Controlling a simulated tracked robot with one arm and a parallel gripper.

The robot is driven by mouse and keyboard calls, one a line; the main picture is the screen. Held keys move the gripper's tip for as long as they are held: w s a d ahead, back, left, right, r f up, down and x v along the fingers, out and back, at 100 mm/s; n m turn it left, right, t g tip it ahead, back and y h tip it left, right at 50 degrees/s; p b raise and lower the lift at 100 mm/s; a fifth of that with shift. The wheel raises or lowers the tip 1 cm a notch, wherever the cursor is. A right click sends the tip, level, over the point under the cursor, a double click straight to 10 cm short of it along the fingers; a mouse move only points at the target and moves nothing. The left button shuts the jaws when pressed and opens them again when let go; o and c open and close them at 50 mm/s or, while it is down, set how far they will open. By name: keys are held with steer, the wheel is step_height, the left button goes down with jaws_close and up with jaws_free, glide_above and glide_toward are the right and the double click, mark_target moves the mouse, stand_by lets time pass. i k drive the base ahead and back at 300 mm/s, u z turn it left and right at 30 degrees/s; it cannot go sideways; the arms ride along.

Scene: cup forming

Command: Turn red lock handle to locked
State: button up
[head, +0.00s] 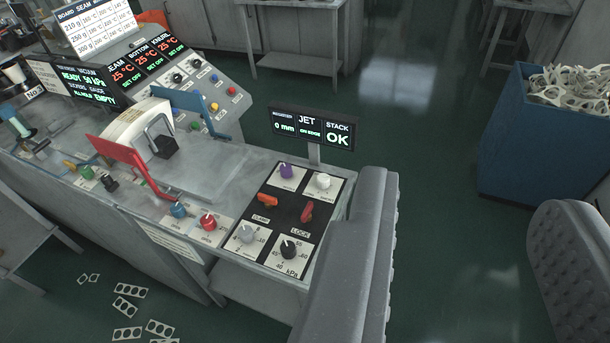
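The red lock handle (307,212) sits on the dark panel (285,222) at the right end of the machine bench, just above a label reading LOCK. It stands nearly upright in the picture, its top leaning slightly right. An orange-red handle (267,200) beside it, above a label that seems to read CLAMP, lies closer to sideways. My gripper (467,188) is open and empty, its two grey padded fingers wide apart. The left finger is close to the panel's right edge in the picture; the lock handle is outside the gap, to its left. No contact shows.
Purple (286,171), white (323,181), grey (247,233) and black (290,248) knobs surround the handles. A display (312,128) reading STACK OK stands behind the panel. A red lever (125,155) and blue lever (190,103) rise leftward. A blue bin (515,140) stands right.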

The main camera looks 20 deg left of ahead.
mark_target(306, 216)
steer(key=u, duration=0.35)
steer(key=i, duration=0.85)
steer(key=u, duration=0.55)
